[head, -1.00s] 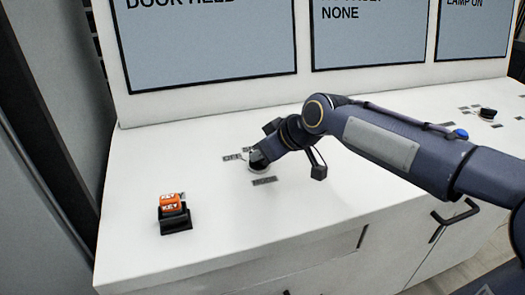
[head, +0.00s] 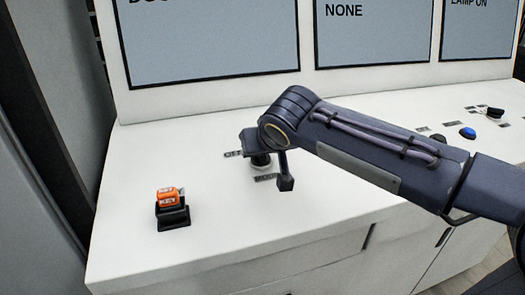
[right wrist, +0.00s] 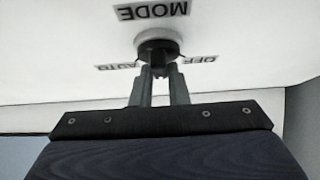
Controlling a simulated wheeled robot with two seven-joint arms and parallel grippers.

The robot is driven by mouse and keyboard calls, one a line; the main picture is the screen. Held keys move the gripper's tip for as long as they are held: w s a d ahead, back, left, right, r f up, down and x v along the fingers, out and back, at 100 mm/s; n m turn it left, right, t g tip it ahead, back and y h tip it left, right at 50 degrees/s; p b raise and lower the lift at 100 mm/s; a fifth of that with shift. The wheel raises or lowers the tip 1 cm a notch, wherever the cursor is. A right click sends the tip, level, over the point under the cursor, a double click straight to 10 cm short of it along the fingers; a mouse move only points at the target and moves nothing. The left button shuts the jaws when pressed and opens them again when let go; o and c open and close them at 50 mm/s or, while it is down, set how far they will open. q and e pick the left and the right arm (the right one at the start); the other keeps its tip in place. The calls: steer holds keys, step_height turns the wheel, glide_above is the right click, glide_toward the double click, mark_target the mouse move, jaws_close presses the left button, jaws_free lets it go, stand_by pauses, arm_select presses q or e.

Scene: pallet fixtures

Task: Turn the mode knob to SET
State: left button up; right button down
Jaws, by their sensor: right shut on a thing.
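The mode knob (head: 262,160) is a small black knob on a pale round base on the white console top. In the head view my right wrist partly covers it. In the right wrist view the knob (right wrist: 157,48) is seen upside down, with the MODE label (right wrist: 152,10) beyond it and the AUTO label (right wrist: 118,66) and OFF label (right wrist: 196,60) on either side. My right gripper (right wrist: 158,73) is shut on the knob. No SET label can be made out, and the knob's pointing direction is not clear. My left gripper is in neither view.
An orange KEY block (head: 167,197) sits in a black holder (head: 173,217) at the front left of the console. A blue button (head: 467,132) and another black knob (head: 495,112) are at the right. Grey screens (head: 215,45) stand behind.

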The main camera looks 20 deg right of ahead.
steer(key=shift+f, duration=0.1)
steer(key=c, duration=1.4)
jaws_free()
steer(key=v, duration=0.7)
steer(key=shift+s+r, duration=0.3)
steer(key=shift+r, duration=0.05)
